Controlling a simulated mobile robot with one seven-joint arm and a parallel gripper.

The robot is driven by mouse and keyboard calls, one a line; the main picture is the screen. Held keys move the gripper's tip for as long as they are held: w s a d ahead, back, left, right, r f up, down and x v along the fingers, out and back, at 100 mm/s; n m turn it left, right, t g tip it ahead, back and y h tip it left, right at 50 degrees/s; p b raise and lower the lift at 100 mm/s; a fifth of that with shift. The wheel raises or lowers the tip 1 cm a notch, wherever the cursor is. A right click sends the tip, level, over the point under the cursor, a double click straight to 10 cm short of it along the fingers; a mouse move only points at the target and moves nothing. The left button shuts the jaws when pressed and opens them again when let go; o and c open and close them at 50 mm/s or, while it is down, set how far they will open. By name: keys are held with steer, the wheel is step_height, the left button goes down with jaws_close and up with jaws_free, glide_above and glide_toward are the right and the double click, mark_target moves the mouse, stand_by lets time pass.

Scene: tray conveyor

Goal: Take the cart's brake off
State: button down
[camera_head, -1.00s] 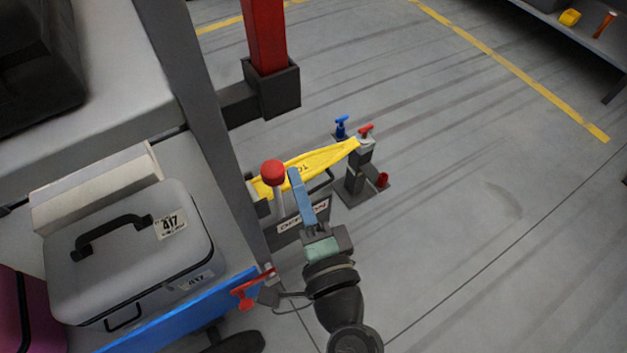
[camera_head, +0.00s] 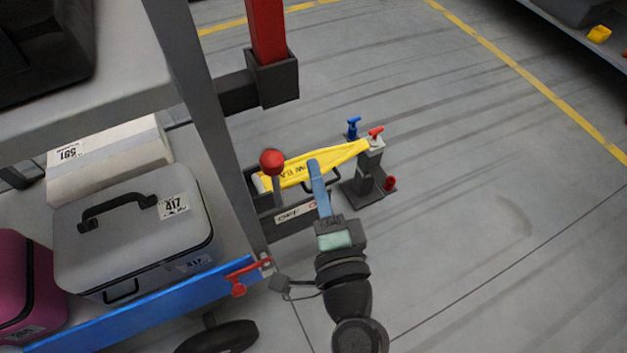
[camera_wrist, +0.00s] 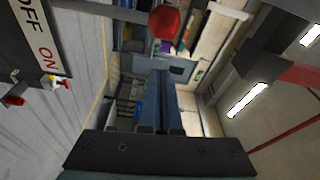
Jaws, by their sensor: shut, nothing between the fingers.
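The brake lever has a red ball knob (camera_head: 272,162) on a grey stem, beside the cart's dark corner post. The knob also shows at the top of the wrist view (camera_wrist: 164,22). The sign plate (camera_head: 290,215) below it reads OFF at its left and ON, partly hidden, at its right. In the head view the knob stands over the OFF end; the lever's foot is hidden. My gripper (camera_head: 314,168) is shut and empty, to the right of the knob with a visible gap. Its blue fingers (camera_wrist: 158,100) lie together in the wrist view.
A yellow strap (camera_head: 335,160) runs behind my fingers to a grey post (camera_head: 370,165) with red and blue handles. Open floor lies to the right.

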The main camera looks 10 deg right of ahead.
steer(key=s+d+b, duration=0.1)
steer(key=s+b, duration=0.1)
steer(key=s, duration=0.8)
steer(key=shift+d, duration=0.35)
steer(key=shift+s+f, duration=0.1)
